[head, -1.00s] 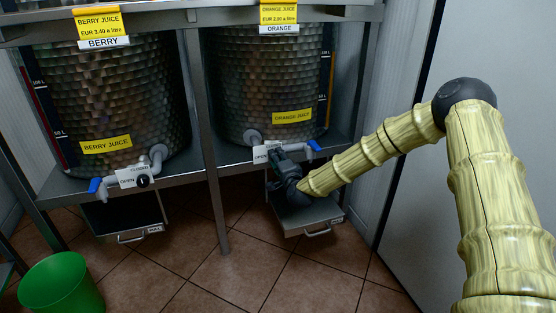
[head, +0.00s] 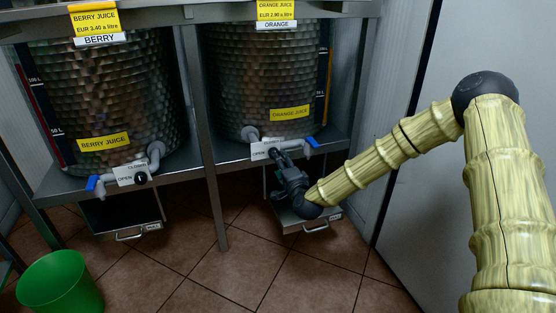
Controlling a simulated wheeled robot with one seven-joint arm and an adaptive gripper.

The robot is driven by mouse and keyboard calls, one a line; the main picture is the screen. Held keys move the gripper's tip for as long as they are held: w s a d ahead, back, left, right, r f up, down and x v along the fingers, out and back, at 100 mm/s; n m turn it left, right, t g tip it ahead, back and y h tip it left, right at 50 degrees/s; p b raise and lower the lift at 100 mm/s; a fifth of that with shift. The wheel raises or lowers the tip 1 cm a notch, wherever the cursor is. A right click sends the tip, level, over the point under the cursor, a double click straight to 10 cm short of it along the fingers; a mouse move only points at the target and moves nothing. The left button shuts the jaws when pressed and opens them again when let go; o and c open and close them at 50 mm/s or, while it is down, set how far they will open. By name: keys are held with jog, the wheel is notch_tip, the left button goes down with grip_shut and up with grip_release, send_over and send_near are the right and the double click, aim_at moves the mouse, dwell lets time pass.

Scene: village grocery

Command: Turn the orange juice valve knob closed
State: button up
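The orange juice tank (head: 235,85) stands on the metal shelf at right of centre, with a yellow orange juice label. Its grey outlet pipe (head: 250,133) runs to a white OPEN/CLOSED plate (head: 263,150) and a blue-ended spout (head: 312,143). My gripper (head: 278,158) is at the right part of this plate, where the knob would be. The gripper hides the knob and part of the plate. Its fingers are dark and small here, so I cannot tell whether they are shut on the knob or only beside it.
The berry juice tank (head: 95,100) stands to the left, with its black knob (head: 140,178) and plate in view. Pull-out trays hang under both tanks, the right one (head: 310,219) below my gripper. A green bucket (head: 60,285) is on the tiled floor at lower left. A frame post (head: 203,130) separates the tanks.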

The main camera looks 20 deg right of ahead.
jog(key=shift+s+d+r, duration=0.1)
jog(key=shift+s, duration=2.45)
jog(key=s+a+f+n+g+y, duration=0.1)
jog(key=s+a+f+n+g, duration=0.35)
jog(key=s+f, duration=0.55)
jog(key=s+a+f+n+g+y, duration=0.1)
jog(key=s+a+f+n+g, duration=0.4)
jog(key=s+f, duration=0.6)
jog(key=s+d+f+n+g+h, duration=0.1)
jog(key=s+d+f+n+g, duration=0.2)
jog(key=s, duration=0.7)
jog(key=s+f+n+g+h, duration=0.15)
jog(key=s+f, duration=0.35)
jog(key=s, duration=0.5)
jog(key=s+d+f+n+g, duration=0.1)
jog(key=s+d+f+g, duration=0.3)
jog(key=s, duration=0.6)
notch_tip(320, 180, up, 31)
jog(key=a+p, duration=0.2)
jog(key=p, duration=2.9)
jog(key=shift+s+n+p, duration=0.3)
jog(key=shift+s+p, duration=0.05)
jog(key=shift+p, duration=0.05)
